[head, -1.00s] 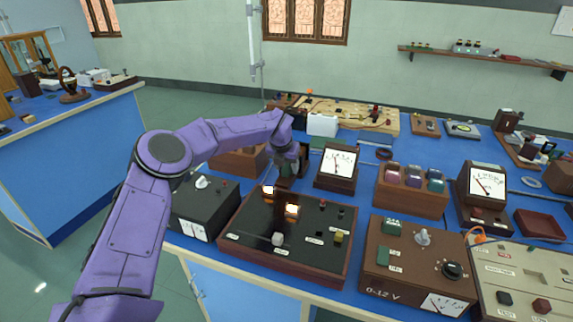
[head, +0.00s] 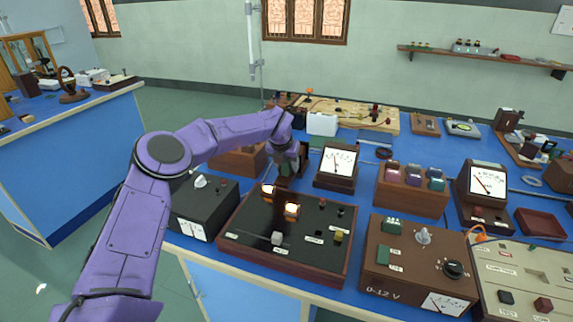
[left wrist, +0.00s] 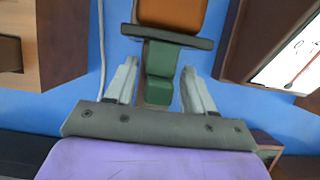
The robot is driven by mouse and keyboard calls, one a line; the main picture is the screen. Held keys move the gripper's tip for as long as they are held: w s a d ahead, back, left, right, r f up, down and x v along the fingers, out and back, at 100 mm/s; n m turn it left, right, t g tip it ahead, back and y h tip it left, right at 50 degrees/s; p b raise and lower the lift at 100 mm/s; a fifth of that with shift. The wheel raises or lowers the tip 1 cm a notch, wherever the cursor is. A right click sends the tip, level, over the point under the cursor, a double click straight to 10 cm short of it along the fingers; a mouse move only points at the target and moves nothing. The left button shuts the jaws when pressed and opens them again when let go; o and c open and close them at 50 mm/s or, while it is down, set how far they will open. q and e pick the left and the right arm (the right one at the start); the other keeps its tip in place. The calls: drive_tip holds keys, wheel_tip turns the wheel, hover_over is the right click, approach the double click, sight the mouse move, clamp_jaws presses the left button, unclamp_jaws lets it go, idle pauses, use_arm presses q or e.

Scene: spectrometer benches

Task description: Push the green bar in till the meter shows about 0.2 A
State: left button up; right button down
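The green bar (left wrist: 160,62) shows in the left wrist view, below a dark crosspiece (left wrist: 166,36) and an orange-brown block (left wrist: 172,11). My left gripper (left wrist: 160,72) is open, with one finger on each side of the bar and gaps visible between. In the head view my left gripper (head: 287,163) is behind the black lamp panel, and the bar is hidden there. A meter (head: 338,161) with a white dial stands just right of the gripper; its scale is too small to read. Part of a dial (left wrist: 292,62) shows in the left wrist view. My right gripper is out of view.
The black panel (head: 262,222) with two lit lamps lies in front of the gripper. A black supply box (head: 205,208) stands to its left and a brown 0-12 V box (head: 418,255) to its right. A block with coloured coils (head: 410,200) stands right of the meter.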

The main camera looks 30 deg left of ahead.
use_arm(q)
drive_tip(key=shift+r, duration=0.1)
drive_tip(key=b+v, duration=0.1)
drive_tip(key=v, duration=0.9)
drive_tip(key=shift+r, duration=0.2)
drive_tip(key=shift+s, duration=0.1)
